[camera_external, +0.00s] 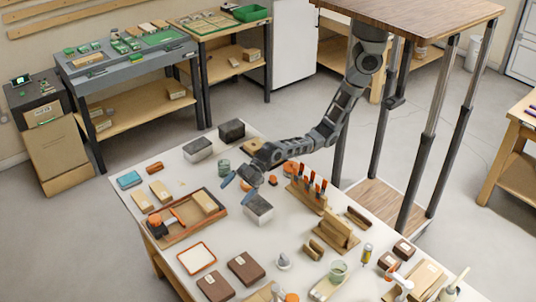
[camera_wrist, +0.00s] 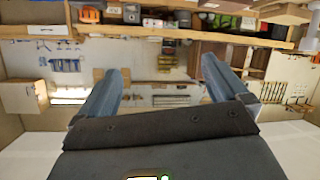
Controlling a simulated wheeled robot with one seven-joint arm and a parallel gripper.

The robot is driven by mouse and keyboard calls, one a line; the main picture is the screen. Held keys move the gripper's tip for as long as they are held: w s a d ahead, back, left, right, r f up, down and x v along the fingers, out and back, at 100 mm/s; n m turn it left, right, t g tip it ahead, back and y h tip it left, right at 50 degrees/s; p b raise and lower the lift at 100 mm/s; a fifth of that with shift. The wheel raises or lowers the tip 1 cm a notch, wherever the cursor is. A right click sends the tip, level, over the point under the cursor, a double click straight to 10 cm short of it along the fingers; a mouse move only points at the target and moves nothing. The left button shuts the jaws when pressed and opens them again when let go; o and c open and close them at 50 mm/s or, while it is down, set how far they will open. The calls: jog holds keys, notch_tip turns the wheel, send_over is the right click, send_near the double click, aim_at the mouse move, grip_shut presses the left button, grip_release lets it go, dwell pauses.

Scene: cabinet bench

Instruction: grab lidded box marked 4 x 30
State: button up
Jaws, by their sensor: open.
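My gripper (camera_external: 237,182) is open and empty above the middle of the white table, its blue fingers pointing left. In the wrist view the spread fingers of my gripper (camera_wrist: 160,82) have nothing between them. No "4 x 30" mark is readable in the external view, so I cannot tell which box carries it. A similar grey box (camera_external: 198,149) and a dark box (camera_external: 231,130) stand at the table's back. Two brown boxes (camera_external: 246,268) (camera_external: 215,286) lie near the front.
A wooden tray (camera_external: 185,233) with an orange-handled tool and a tan block lies left of my gripper. A rack of orange-handled tools (camera_external: 307,192) stands to the right. The wrist view shows shelves and wall tools, not the table.

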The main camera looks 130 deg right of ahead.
jog(key=s+a+r+n+y, duration=0.1)
jog(key=s+a+y, duration=0.15)
jog(key=a, duration=1.25)
jog(key=s+a+n+t+y+b, duration=0.1)
jog(key=s+a, duration=0.7)
jog(key=a, duration=0.3)
jog(key=s+a+n+y, duration=0.1)
jog(key=s+a+y, duration=0.1)
jog(key=s+a, duration=0.8)
jog(key=m+g+h+b, duration=1.15)
jog(key=m+h, duration=0.85)
jog(key=m, duration=0.3)
send_near(258, 204)
jog(key=s+x, duration=0.1)
jog(key=x, duration=0.3)
jog(key=shift+g, duration=0.35)
jog(key=shift+w+d+f+p, duration=0.15)
jog(key=shift+w+d+f, duration=0.15)
jog(key=shift+d, duration=0.35)
jog(key=shift+w+d+f+p, duration=0.1)
jog(key=shift+w+d+f, duration=0.2)
jog(key=shift+d, duration=0.35)
jog(key=shift+w+d+f+p, duration=0.15)
jog(key=shift+w+d+f, duration=0.15)
jog(key=shift+d, duration=0.35)
